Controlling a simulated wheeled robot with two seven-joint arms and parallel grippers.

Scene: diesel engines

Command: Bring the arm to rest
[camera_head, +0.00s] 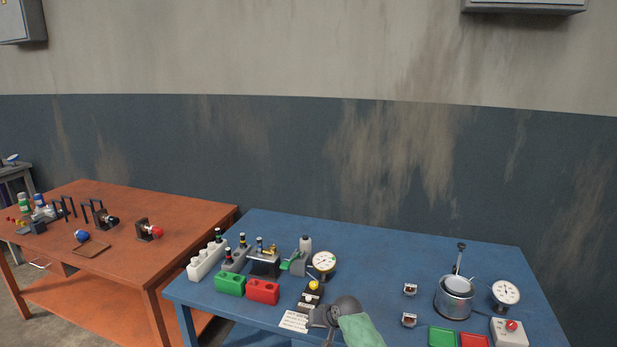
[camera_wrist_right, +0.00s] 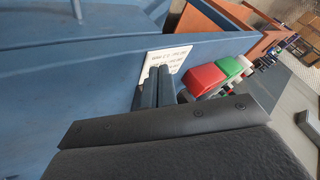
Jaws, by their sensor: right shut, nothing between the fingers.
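My right gripper (camera_wrist_right: 158,84) shows in the right wrist view with its two dark fingers closed together and nothing between them. It is over the front part of the blue table (camera_head: 390,255), beside the white printed label (camera_wrist_right: 168,62). In the head view my right arm (camera_head: 347,308) comes in at the bottom middle, just right of the label (camera_head: 294,321). My left gripper and left arm are in neither view.
A red block (camera_head: 263,291), a green block (camera_head: 230,284) and a yellow-knobbed device (camera_head: 311,297) stand left of the arm. A dial gauge (camera_head: 323,263) is behind. A metal pot (camera_head: 454,297) stands right. The table's middle back is clear. An orange table (camera_head: 190,210) adjoins left.

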